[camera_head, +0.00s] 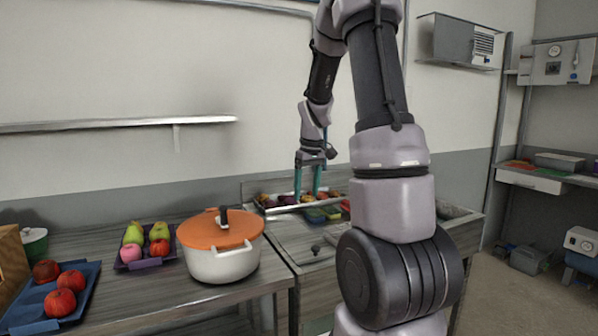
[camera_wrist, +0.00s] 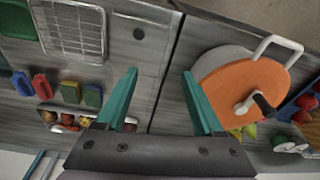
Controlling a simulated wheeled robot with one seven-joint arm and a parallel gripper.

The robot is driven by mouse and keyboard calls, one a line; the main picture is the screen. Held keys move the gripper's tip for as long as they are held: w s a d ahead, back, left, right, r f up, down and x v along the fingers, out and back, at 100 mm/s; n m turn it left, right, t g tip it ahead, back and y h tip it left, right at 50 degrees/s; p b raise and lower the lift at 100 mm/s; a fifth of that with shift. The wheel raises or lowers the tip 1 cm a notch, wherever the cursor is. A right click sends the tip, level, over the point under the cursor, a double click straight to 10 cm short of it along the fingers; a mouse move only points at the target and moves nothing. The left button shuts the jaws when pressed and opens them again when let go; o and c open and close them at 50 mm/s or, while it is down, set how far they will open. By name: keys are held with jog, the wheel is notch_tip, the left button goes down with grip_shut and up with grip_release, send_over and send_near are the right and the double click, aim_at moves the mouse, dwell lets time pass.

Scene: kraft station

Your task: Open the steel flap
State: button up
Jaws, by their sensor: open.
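The steel flap (camera_head: 290,232) appears as a flat grey panel in the worktop, right of the white pot, with a small dark knob (camera_head: 316,250) near its front. It looks shut and level with the top. In the wrist view the flap (camera_wrist: 140,60) lies left of a dark seam, with its round knob (camera_wrist: 138,33) near the top. My gripper (camera_head: 308,194) has teal fingers, pointing down above the back of the worktop, behind the knob. In the wrist view my gripper (camera_wrist: 160,74) is open and empty, apart from flap and knob. My arm hides part of the worktop's right side.
A white pot (camera_head: 222,266) with an orange lid stands left of the flap. A purple tray (camera_head: 128,265) of fruit and a blue tray (camera_head: 22,312) lie farther left. A food tray (camera_head: 262,209) and coloured containers (camera_head: 330,212) sit behind the flap. A wire basket (camera_wrist: 72,30) is beside it.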

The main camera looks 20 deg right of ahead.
jog(key=s+a+r+m+t, duration=0.1)
jog(key=s+a+r+m, duration=0.3)
jog(key=r+m, duration=0.2)
jog(key=shift+s+a+r+m+t+y, duration=0.15)
jog(key=shift+a+r+m+t+y, duration=0.2)
jog(key=shift+r, duration=0.25)
jog(key=shift+d, duration=0.1)
